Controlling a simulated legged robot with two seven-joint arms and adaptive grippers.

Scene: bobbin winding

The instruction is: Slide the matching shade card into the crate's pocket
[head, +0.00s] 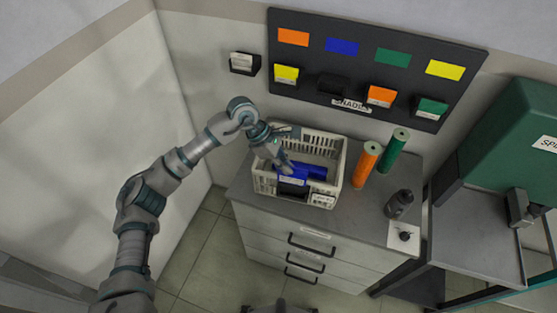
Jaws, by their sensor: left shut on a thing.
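My left gripper (284,168) reaches down over the white slotted crate (262,184) on the cabinet top. It is shut on a blue shade card (291,183) at the crate's front side. A dark piece with a pale strip shows at the card's lower part; I cannot tell whether the card is inside the pocket. A blue spool (316,171) lies in the crate behind the card, partly hidden by the gripper. My right gripper is not in view.
The shade board (455,92) holds yellow, orange and green cards in pockets; one pocket (332,84) looks empty. An orange spool (367,164), a green spool (393,152) and a dark bottle (399,204) stand right of the crate. A green machine (500,130) stands far right.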

